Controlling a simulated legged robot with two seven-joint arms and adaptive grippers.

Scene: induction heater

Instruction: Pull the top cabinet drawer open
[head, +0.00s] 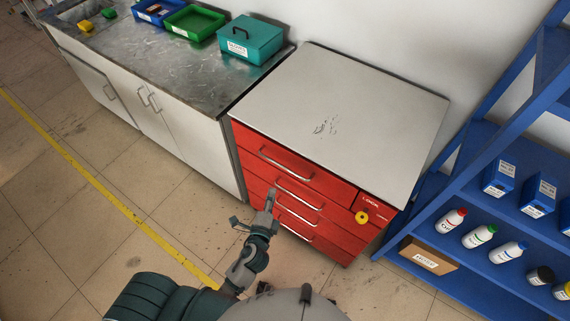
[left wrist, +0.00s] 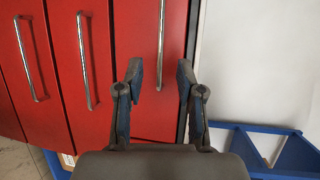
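The red cabinet (head: 330,215) has several stacked drawers with silver bar handles. The top drawer (head: 318,178) looks shut, and its handle (head: 285,163) runs along its front. My left gripper (head: 270,197) is in front of the drawers, below the top handle in the head view. In the left wrist view the drawers appear turned sideways. The rightmost handle (left wrist: 161,40) there lies between the lines of my left gripper's two spread fingers (left wrist: 161,76), which hold nothing. I cannot tell the depth gap to the handle. My right gripper is not in view.
A grey top (head: 345,100) covers the cabinet. A yellow knob (head: 362,217) sits on its right front. A metal-topped counter (head: 170,65) with bins stands left. A blue shelf (head: 480,275) with bottles stands right. The tiled floor (head: 120,180) in front is clear.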

